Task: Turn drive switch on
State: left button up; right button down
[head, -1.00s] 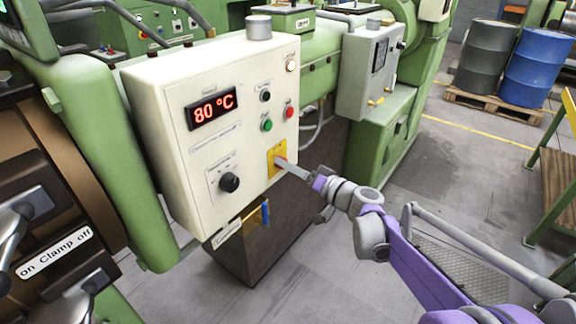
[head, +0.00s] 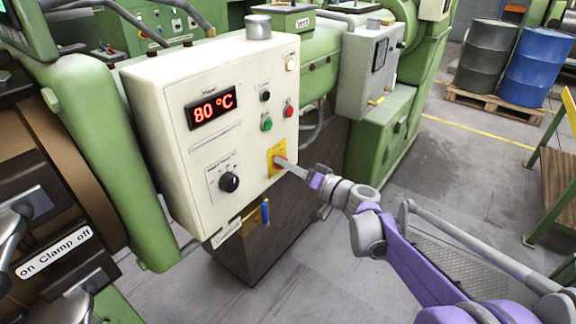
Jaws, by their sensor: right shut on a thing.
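The drive switch appears to be the one on the yellow plate (head: 273,163), low on the right part of the cream control box's front (head: 160,120). My right gripper (head: 282,162) reaches in from the right with its fingertips at this plate. It is shut on the switch's handle, which the fingers mostly hide, so its exact angle is hard to see. My left gripper is not in view.
The box also carries a red 80 °C display (head: 211,107), a black knob (head: 229,182), a green button (head: 266,124) and a red button (head: 289,111). A blue-handled lever (head: 265,212) hangs below. A grey box (head: 366,75) stands to the right.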

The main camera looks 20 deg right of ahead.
jog(key=m, duration=0.3)
jog(key=shift+p, duration=0.3)
jog(key=m, duration=0.3)
jog(key=shift+g, duration=0.3)
jog(key=m, duration=0.3)
jog(key=shift+r+m+p, duration=0.1)
jog(key=shift+m+p, duration=0.2)
jog(key=shift+m, duration=0.1)
jog(key=shift+w+m, duration=0.1)
jog(key=shift+m, duration=1.7)
jog(key=shift+d, duration=0.1)
jog(key=shift+c, duration=2.3)
grip_release()
jog(key=shift+g, duration=0.3)
jog(key=f+v, duration=0.1)
jog(key=v, duration=0.9)
jog(key=shift+s+d+r+b, duration=0.3)
jog(key=shift+s+r, duration=0.05)
jog(key=shift+r, duration=0.05)
